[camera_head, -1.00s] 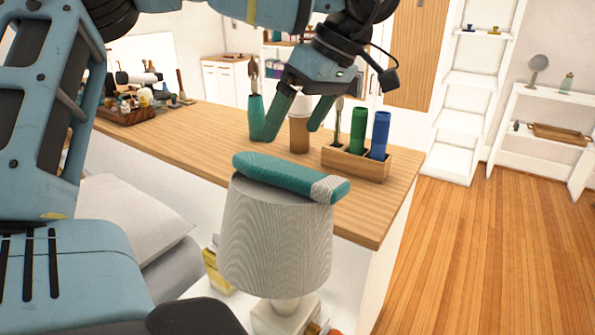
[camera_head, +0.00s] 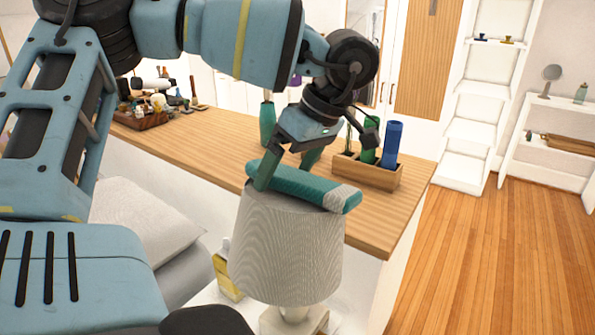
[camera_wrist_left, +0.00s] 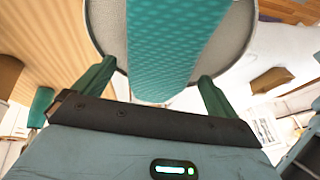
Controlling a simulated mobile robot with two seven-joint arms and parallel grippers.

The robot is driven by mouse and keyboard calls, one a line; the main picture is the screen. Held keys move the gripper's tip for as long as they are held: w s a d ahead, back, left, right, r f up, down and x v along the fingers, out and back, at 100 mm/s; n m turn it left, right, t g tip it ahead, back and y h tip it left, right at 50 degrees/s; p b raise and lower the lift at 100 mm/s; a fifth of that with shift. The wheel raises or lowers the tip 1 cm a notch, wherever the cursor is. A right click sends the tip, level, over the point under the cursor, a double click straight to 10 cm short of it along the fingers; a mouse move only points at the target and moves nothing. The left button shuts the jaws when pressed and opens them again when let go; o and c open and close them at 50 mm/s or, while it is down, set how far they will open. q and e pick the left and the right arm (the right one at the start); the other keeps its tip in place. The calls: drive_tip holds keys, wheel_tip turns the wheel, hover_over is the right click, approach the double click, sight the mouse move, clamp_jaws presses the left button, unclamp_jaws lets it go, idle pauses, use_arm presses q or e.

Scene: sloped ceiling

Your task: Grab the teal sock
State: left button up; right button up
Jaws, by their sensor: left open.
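The teal sock (camera_head: 300,187) lies across the top of a lampshade (camera_head: 286,245), its grey-white end at the right. My left gripper (camera_head: 285,178) is open and low over the sock. One finger is in front of the sock's near side in the head view, and the other goes down behind it, its tip hidden. In the left wrist view, the sock (camera_wrist_left: 168,45) runs between the two green fingers (camera_wrist_left: 155,85), with a gap on each side. My right gripper is not in view.
The wooden counter (camera_head: 215,145) stands just behind the lamp. On it are a wooden holder (camera_head: 368,173) with green and blue cylinders, close to the right of my gripper, and a tray of small items (camera_head: 142,119). A pale cushion (camera_head: 145,225) lies at left.

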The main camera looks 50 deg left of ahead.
sight(289, 172)
use_arm(q)
drive_tip(key=c, duration=1.1)
drive_tip(key=shift+r, duration=0.1)
wheel_tip(289, 172, up, 10)
drive_tip(key=shift+f, duration=0.15)
